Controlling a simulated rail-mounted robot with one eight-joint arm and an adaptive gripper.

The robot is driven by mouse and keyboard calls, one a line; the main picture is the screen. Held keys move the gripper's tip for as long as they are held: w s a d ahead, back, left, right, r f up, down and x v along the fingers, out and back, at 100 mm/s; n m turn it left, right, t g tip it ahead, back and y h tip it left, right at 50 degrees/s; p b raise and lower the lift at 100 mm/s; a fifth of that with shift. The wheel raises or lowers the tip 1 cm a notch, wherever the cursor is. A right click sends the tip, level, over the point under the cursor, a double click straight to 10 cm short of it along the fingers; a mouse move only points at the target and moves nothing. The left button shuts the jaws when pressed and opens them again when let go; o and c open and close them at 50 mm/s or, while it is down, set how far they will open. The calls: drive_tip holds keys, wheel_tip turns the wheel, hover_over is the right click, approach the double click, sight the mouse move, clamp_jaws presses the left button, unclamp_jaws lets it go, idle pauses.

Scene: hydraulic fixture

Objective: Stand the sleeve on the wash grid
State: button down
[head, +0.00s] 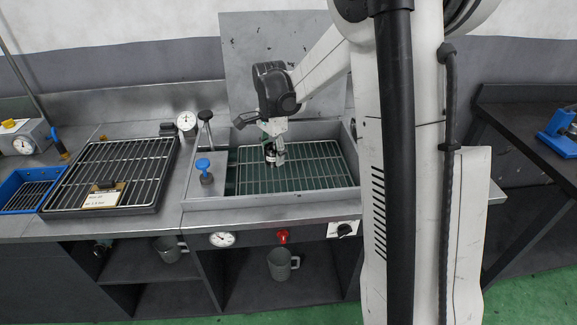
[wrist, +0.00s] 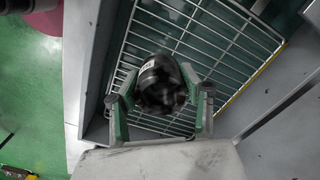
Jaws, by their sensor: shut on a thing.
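My gripper (head: 275,147) hangs over the sunken basin in the head view. It is shut on a dark sleeve (head: 270,152) with a pale band. The sleeve (wrist: 162,82) also shows in the wrist view, black and round-ended, between the two green-grey fingers of my gripper (wrist: 160,100). The wash grid (head: 315,174) is a wire rack in the basin, and its bars (wrist: 215,35) show behind the sleeve in the wrist view. The sleeve looks roughly upright in the head view. I cannot tell whether its lower end touches the grid.
The basin's raised metal rim (head: 270,199) surrounds the grid. A blue-knobbed valve (head: 204,170) and a black-knobbed lever (head: 205,122) stand at its left. A second rack with a tag (head: 103,195) lies further left. Bare grid lies right of my gripper.

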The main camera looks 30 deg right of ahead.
hover_over(293, 171)
wheel_tip(293, 171, down, 5)
drive_tip(key=shift+f, duration=2.2)
drive_tip(key=shift+f, duration=0.2)
drive_tip(key=c, duration=1)
unclamp_jaws()
drive_tip(key=shift+c, duration=0.2)
drive_tip(key=shift+r, duration=0.2)
